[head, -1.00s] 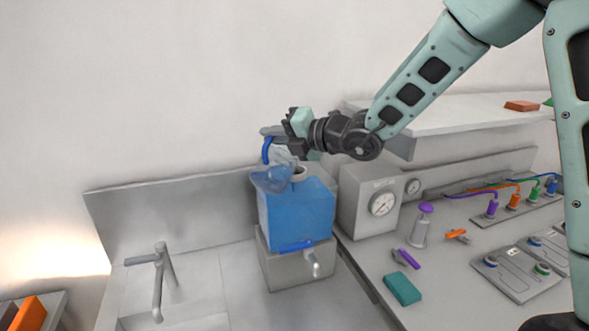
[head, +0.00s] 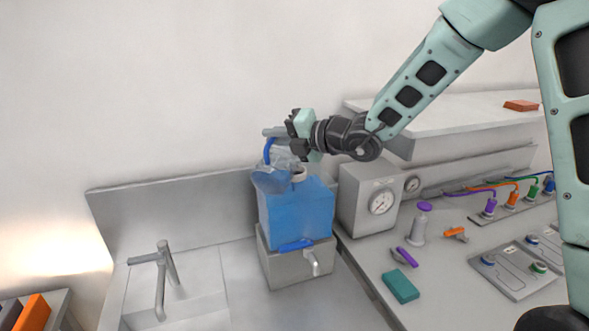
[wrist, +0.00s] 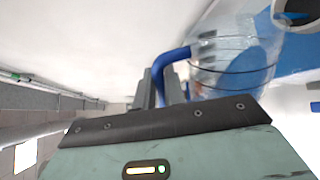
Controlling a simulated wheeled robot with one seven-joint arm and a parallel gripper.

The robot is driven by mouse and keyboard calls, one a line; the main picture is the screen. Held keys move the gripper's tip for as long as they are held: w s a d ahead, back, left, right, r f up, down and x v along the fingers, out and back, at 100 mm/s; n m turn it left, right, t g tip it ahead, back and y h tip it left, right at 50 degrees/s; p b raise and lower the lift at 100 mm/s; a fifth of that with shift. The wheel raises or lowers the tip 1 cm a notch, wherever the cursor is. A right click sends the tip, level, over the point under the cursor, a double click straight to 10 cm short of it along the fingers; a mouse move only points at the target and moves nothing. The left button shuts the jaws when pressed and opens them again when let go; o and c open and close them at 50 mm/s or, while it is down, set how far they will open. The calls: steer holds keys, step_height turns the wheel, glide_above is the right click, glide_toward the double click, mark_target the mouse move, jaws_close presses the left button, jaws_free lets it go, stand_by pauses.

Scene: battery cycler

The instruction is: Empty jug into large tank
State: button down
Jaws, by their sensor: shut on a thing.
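The clear jug (head: 270,181) with a blue handle (head: 267,151) is tilted over the top of the large tank, beside its round opening (head: 299,176). My gripper (head: 274,133) is shut on the jug's handle. In the wrist view the jug (wrist: 232,62) and its blue handle (wrist: 170,62) lie just beyond my gripper (wrist: 160,85). Some blue shows in or through the jug; I cannot tell how much liquid is in it. The large tank (head: 297,212) is see-through, holds blue liquid, and stands on a grey base with a tap (head: 312,262).
A sink with a faucet (head: 160,278) is at the left. A grey gauge box (head: 371,204) stands right of the tank. A purple-capped bottle (head: 420,222), a teal block (head: 401,287) and cabled plugs lie farther right. A shelf (head: 450,125) juts out below my arm.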

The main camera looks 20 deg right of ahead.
steer(key=shift+w+d+p, duration=0.2)
steer(key=shift+p, duration=0.35)
steer(key=shift+w+d+r+m+p, duration=0.3)
steer(key=shift+w+d+m+p, duration=0.2)
steer(key=shift+p, duration=0.8)
steer(key=shift+w+d+r+m+p, duration=0.25)
steer(key=shift+w+d+m+p, duration=0.2)
steer(key=shift+p, duration=0.8)
steer(key=shift+w+d+r+m+g+y, duration=0.15)
steer(key=shift+w+d+m+g+y, duration=0.2)
steer(key=shift+w+d, duration=0.15)
steer(key=shift+w+d, duration=0.15)
steer(key=shift+w, duration=0.05)
steer(key=shift+r+m, duration=0.1)
steer(key=shift+m, duration=0.2)
